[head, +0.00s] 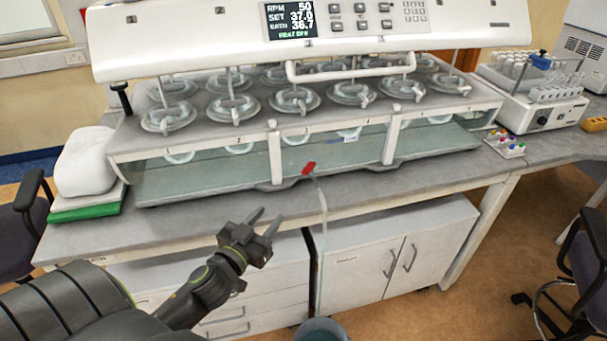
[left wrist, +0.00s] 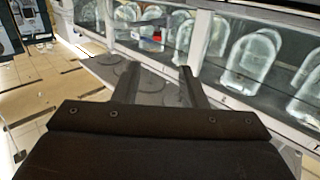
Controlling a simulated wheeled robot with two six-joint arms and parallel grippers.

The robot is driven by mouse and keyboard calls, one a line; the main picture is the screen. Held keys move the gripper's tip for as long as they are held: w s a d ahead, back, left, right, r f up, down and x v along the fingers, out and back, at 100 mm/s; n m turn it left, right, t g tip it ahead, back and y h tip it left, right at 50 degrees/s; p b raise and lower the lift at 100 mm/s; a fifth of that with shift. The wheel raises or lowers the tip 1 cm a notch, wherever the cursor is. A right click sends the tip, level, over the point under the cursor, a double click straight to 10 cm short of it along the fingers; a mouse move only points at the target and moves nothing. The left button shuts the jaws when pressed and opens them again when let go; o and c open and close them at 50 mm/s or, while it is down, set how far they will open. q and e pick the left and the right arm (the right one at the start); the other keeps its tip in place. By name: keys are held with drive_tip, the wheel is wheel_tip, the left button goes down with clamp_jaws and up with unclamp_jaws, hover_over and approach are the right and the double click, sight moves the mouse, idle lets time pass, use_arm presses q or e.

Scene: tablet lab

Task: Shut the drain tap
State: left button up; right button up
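The drain tap has a small red handle (head: 308,168) at the front lower edge of the glass-walled water bath (head: 220,178). The handle looks slanted; I cannot tell its exact turn. A thin clear strand (head: 324,225), tube or water, runs from the tap down to a grey-green bucket (head: 321,331) on the floor. My left gripper (head: 268,216) is open and empty, in front of the bench edge, below and left of the tap. Its two spread fingers also show in the left wrist view (left wrist: 158,78). My right gripper is not in view.
The grey bench top (head: 100,232) is clear in front of the bath. White cabinets (head: 365,270) stand below it. A white bundle on a green base (head: 85,212) sits at the left. A small rack with coloured caps (head: 506,146) is at the right.

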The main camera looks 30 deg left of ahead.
use_arm(q)
drive_tip(key=r, duration=0.1)
drive_tip(key=p, duration=0.4)
approach(304, 172)
drive_tip(key=w, duration=0.5)
drive_tip(key=w+p, duration=0.1)
drive_tip(key=w, duration=0.1)
drive_tip(key=shift+w+a, duration=0.35)
drive_tip(key=shift+w, duration=0.05)
drive_tip(key=shift+w+a+f, duration=0.1)
drive_tip(key=shift+w, duration=0.75)
clamp_jaws()
